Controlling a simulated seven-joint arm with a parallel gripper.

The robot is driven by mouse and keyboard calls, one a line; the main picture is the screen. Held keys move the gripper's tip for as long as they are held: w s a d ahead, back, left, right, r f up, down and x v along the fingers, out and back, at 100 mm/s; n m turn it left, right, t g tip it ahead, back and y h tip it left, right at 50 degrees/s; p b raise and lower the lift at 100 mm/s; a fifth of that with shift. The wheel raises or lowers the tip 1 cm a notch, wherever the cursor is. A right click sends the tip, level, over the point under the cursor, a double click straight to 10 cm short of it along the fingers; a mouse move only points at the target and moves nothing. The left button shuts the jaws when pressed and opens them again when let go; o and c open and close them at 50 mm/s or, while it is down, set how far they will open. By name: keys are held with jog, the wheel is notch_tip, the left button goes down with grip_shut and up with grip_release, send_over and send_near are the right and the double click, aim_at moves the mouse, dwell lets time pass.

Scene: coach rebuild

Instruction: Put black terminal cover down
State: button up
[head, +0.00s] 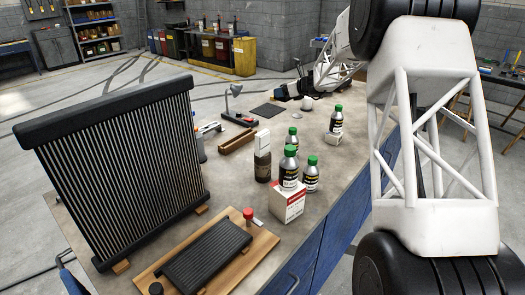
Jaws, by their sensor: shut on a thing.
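My gripper (290,91) is small and far off in the head view, at the end of my white lattice arm near the far end of the workbench (232,178). It is shut on a small dark thing, which I take to be the black terminal cover (281,94). Its outline blends with the dark gripper, so I cannot tell whether it touches the bench top. A flat black mat (267,110) lies on the bench just nearer than the gripper.
A tall black radiator (120,165) stands at the left. A black finned panel (205,256) lies on a wooden board in front. Several green-capped bottles (289,170) and a white-and-red box (288,203) fill the middle. A small lamp (235,90) stands beyond a brown block (237,141).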

notch_tip(320, 180, up, 3)
jog(key=shift+f, duration=0.1)
jog(key=shift+w+a+f+t, duration=0.2)
jog(key=shift+t, duration=0.1)
jog(key=shift+w+a+f+m+t+h, duration=0.2)
jog(key=shift+w+a+m+t+h, duration=0.1)
jog(key=shift+w+m+h, duration=0.25)
jog(key=shift+w+a+f+m+t+h, duration=0.15)
jog(key=shift+w+a+m+t+h, duration=0.15)
jog(key=shift+m+h, duration=0.3)
jog(key=shift+w+a+f+m+t+h, duration=0.15)
jog(key=shift+w+a+m+t+h, duration=0.15)
jog(key=shift+m+h, duration=0.5)
jog(key=shift+w+a+f+m+t+h, duration=0.15)
jog(key=shift+w+f+m+t+h, duration=0.15)
jog(key=shift+m+h, duration=0.45)
jog(key=shift+w+a+f+m+t+h, duration=0.1)
jog(key=shift+w+a+m+t+h, duration=0.25)
jog(key=shift+m+h, duration=0.4)
jog(key=shift+s+m+h, duration=0.1)
jog(key=shift+m+h, duration=0.55)
jog(key=shift+h, duration=0.2)
jog(key=shift+s+a+f+m+h, duration=0.1)
jog(key=shift+s+a+m+h, duration=0.1)
jog(key=shift+m+h, duration=0.4)
jog(key=shift+s+a+f+m+h, duration=0.1)
jog(key=shift+a+m+h, duration=0.05)
jog(key=shift+m+h, duration=0.45)
